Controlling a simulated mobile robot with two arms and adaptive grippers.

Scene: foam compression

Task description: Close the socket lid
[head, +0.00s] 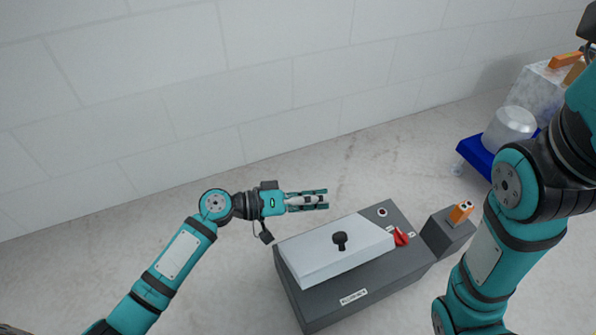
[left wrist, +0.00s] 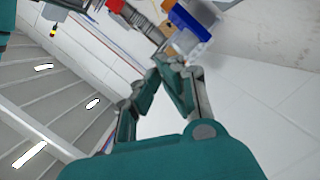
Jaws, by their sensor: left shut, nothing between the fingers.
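A dark grey box (head: 380,284) stands on the floor in the head view. A white lid (head: 322,262) with a black knob (head: 339,240) lies over its top. I cannot tell whether the lid is fully seated. A red switch handle (head: 401,237) is beside the lid's right end. My left gripper (head: 322,199) is shut and empty, beyond the box's back left corner and apart from the lid. Its fingers also show in the left wrist view (left wrist: 163,68). My right arm crosses the right side of the head view; its gripper does not show.
A smaller grey block (head: 446,235) with an orange piece (head: 461,212) adjoins the box's right end. A blue stand (head: 476,155) with a pale cylinder (head: 509,128) is farther right. A pale wall (head: 250,80) runs behind. The floor left of the box is clear.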

